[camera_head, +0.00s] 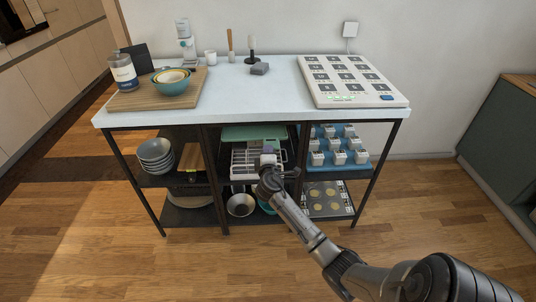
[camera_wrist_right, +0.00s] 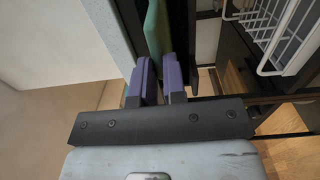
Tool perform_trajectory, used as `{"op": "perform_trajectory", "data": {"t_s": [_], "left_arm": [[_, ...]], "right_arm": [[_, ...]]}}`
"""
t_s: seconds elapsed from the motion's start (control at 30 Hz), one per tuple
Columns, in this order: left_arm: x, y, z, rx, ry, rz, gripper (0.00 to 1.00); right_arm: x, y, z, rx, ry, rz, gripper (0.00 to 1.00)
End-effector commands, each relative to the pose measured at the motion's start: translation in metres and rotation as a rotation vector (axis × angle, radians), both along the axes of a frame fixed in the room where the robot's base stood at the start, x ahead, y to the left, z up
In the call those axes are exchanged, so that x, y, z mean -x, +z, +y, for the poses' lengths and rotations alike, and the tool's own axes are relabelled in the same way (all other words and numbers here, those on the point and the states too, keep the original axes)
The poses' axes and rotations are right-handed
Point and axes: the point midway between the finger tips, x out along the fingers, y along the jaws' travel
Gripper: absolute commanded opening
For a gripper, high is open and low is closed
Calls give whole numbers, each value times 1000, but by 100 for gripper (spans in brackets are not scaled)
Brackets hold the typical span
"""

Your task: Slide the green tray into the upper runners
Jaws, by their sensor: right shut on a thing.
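The green tray (camera_head: 250,132) lies flat high in the middle bay of the open shelf unit, just under the worktop and above a white wire rack. It looks partly inside the bay. In the right wrist view the tray (camera_wrist_right: 156,28) shows as a thin green edge between the purple fingers. My right gripper (camera_wrist_right: 158,68) is shut on this front edge. In the head view the right gripper (camera_head: 268,158) is in front of the middle bay and hides part of the rack. The upper runners cannot be made out clearly. My left gripper is not in view.
The white wire rack (camera_head: 240,160) sits just below the tray. Dark frame posts flank the bay. Stacked bowls (camera_head: 155,154) stand in the left bay and white-topped items on a blue tray (camera_head: 336,162) in the right bay. The floor in front is free.

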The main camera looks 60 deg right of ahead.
Motion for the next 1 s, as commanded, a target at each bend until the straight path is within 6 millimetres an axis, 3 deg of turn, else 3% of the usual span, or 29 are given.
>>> {"op": "perform_trajectory", "data": {"t_s": [1.0], "left_arm": [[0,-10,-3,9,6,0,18]], "right_arm": [[-13,0,-21,1,0,-1,0]]}}
